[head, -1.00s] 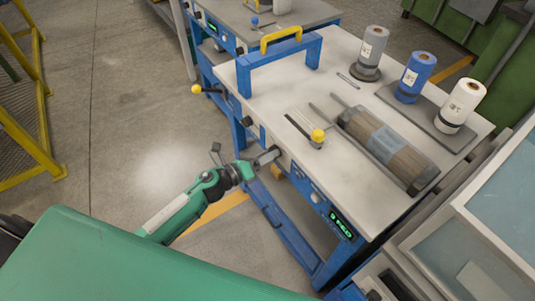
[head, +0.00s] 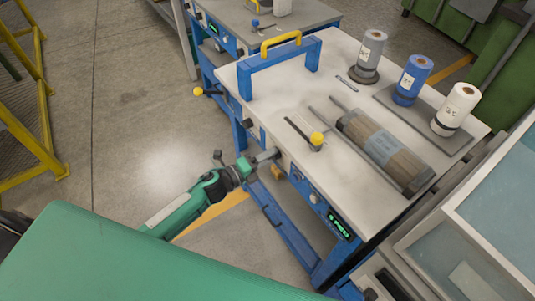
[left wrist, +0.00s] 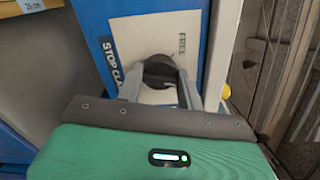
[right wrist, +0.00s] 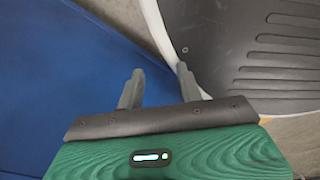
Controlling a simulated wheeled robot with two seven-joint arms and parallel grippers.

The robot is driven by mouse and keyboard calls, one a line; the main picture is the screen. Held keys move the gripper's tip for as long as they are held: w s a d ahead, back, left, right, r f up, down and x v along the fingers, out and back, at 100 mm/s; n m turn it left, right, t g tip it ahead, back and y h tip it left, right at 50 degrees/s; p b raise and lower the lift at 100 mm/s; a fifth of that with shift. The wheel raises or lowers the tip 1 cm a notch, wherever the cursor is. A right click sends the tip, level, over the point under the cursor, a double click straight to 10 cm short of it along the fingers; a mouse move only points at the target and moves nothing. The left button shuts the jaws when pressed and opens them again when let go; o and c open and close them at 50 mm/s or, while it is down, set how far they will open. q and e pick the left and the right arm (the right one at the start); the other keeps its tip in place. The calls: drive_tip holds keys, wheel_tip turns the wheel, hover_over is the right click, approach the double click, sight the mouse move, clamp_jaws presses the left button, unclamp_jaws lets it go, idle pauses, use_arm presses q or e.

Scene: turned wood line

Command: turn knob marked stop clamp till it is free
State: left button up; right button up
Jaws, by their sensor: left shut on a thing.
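The dark round knob (left wrist: 160,72) sits on a white plate (left wrist: 178,32) on a blue panel in the left wrist view. A blue label (left wrist: 108,62) beside it reads "STOP CLA", the rest hidden by a finger. My left gripper (left wrist: 160,88) has its two fingers on either side of the knob and is shut on it. In the head view my left gripper (head: 266,156) meets the front face of the near bench, and the knob is hidden there. My right gripper (right wrist: 160,72) is open and empty in the right wrist view; it is not in the head view.
A yellow-ball lever (head: 198,91) sticks out left. Open floor (head: 140,120) lies left.

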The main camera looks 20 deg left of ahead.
use_arm(q)
drive_tip(key=n+p, duration=0.4)
drive_tip(key=n, duration=0.8)
drive_tip(key=shift+p, duration=0.4)
use_arm(e)
drive_tip(key=s+d+r, duration=0.1)
drive_tip(key=s, duration=0.6)
drive_tip(key=shift+r+g, duration=0.3)
drive_tip(key=shift+r, duration=0.05)
use_arm(q)
drive_tip(key=shift+f, duration=0.1)
use_arm(e)
drive_tip(key=shift+d, duration=0.15)
use_arm(q)
drive_tip(key=o, duration=1)
use_arm(e)
drive_tip(key=shift+a, duration=0.2)
